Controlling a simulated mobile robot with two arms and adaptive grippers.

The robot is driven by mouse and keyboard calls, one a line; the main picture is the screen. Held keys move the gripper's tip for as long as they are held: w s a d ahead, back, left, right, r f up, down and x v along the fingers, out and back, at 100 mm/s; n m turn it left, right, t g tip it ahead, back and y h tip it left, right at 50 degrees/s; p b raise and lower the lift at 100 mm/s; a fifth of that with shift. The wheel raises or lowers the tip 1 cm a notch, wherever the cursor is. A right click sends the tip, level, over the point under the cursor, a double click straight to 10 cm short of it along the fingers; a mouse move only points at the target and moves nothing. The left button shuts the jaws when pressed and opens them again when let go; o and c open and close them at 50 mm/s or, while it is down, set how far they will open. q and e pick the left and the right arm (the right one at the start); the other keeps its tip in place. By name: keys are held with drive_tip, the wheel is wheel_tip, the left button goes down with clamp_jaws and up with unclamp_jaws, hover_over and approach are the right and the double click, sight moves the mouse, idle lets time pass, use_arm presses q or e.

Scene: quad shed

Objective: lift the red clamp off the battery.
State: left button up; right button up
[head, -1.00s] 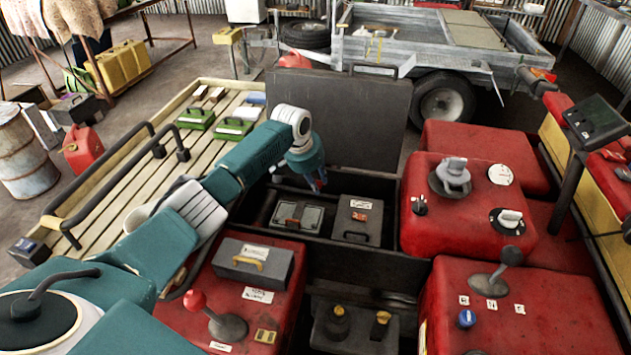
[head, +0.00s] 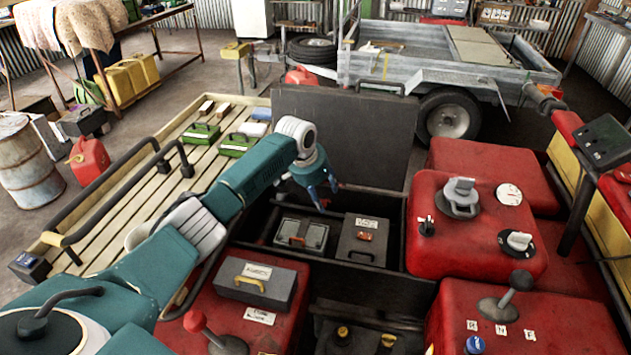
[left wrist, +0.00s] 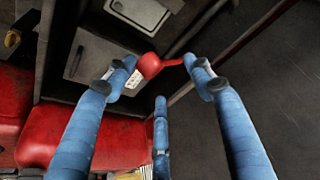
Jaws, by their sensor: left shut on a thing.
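My left gripper (head: 326,197) hangs over the open dark bay, above the rear edge of the boxes in it. In the left wrist view its blue fingers (left wrist: 160,62) are shut on the red clamp (left wrist: 150,66), which has a round end and a thin red tail. The clamp appears above the boxes, apart from them; it is hard to make out in the head view. A grey box with light top panels (head: 302,236), which looks like the battery, sits at the left in the bay. My right gripper is not in view.
A darker grey box (head: 349,246) with a handle stands right of it in the bay. The raised dark lid (head: 345,130) stands close behind the gripper. Red tanks (head: 440,240) flank the bay at the right. A slatted rack (head: 165,180) lies left.

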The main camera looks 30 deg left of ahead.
use_arm(q)
drive_tip(key=v, duration=1.1)
drive_tip(key=shift+a, duration=0.1)
drive_tip(key=shift+f, duration=0.15)
